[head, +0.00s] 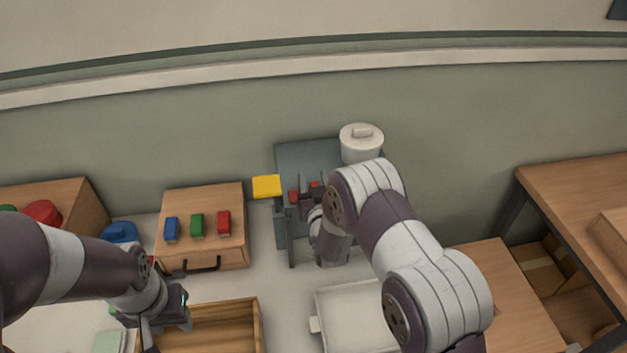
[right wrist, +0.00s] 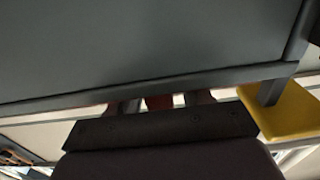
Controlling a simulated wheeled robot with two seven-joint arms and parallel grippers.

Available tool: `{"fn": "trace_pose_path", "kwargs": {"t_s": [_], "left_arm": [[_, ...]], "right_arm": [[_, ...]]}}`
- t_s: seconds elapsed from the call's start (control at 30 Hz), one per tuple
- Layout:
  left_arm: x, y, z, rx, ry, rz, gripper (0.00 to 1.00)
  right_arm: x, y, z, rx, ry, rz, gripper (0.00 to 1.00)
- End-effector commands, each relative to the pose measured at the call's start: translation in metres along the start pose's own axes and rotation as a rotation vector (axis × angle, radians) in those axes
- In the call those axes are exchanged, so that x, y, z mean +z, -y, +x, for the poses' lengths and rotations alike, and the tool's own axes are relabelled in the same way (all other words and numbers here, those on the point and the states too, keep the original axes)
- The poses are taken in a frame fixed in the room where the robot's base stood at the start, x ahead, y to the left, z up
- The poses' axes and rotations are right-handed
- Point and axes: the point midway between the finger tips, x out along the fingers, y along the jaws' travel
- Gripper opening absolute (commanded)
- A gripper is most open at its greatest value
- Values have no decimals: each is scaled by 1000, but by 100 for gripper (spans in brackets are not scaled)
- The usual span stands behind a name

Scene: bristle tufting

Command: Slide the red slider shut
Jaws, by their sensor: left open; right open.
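A small red piece (head: 293,196), apparently the red slider, shows on the dark grey unit (head: 300,157) against the wall. My right gripper (head: 315,187) is open at this unit, and some red shows between its fingers. In the right wrist view a dark red piece (right wrist: 158,102) sits between the two fingers, below a large grey panel (right wrist: 150,45). Whether the fingers touch it I cannot tell, and my arm hides part of the unit. My left gripper (head: 166,328) is open and empty by the wooden tray.
A yellow plate (head: 266,186) sticks out left of the grey unit. A lidded white canister (head: 361,146) stands at the right. A wooden drawer box (head: 172,258) carries blue, green and red blocks (head: 224,222). A wooden tray (head: 258,330) and white tray (head: 345,320) lie in front.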

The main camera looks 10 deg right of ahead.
Motion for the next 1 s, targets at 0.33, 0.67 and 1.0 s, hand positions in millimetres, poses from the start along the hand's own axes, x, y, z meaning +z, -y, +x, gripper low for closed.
{"fn": "trace_pose_path", "kwargs": {"t_s": [0.33,0.67,1.0], "left_arm": [[0,0,0,0,0,0,43],[3,0,22,0,0,0,43],[4,0,35,0,0,0,43]], "right_arm": [[0,0,0,0,0,0,0],[4,-61,0,7,-2,0,0],[1,-114,-1,1,0,1,0]]}}
